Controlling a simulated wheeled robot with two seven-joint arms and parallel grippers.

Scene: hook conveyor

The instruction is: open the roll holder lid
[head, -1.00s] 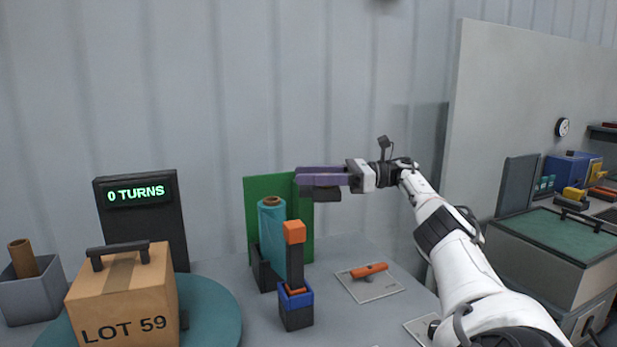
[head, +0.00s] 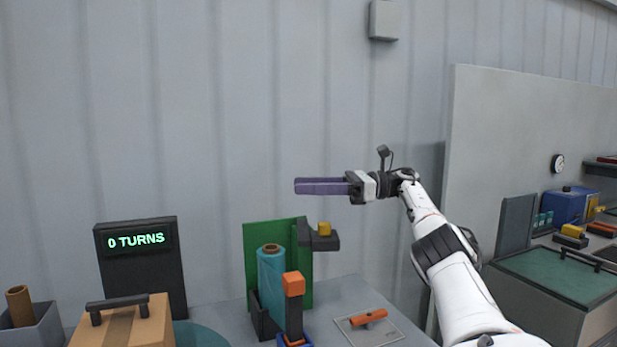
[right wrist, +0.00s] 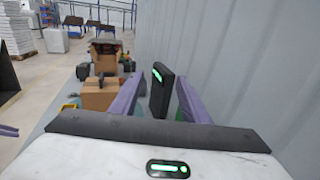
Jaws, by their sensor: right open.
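The roll holder stands in the middle of the head view, with a green back panel (head: 282,232) and a teal roll (head: 271,278) on a brown core. A dark arm-like piece (head: 323,242) with a yellow knob (head: 324,228) juts right from near the panel's top. I cannot tell for sure whether it is the lid. My right gripper (head: 298,186) is open and empty, above the panel's top and apart from the knob. Its purple fingers point left. A small purple piece (right wrist: 8,131) at the right wrist view's left edge may be my left gripper.
An orange-topped dark post (head: 293,300) stands just in front of the roll. An orange handle (head: 368,316) lies on a plate to the right. A "0 TURNS" display (head: 140,262), a handled cardboard box (head: 146,320) and a grey bin (head: 38,335) are left. Space around my right gripper is free.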

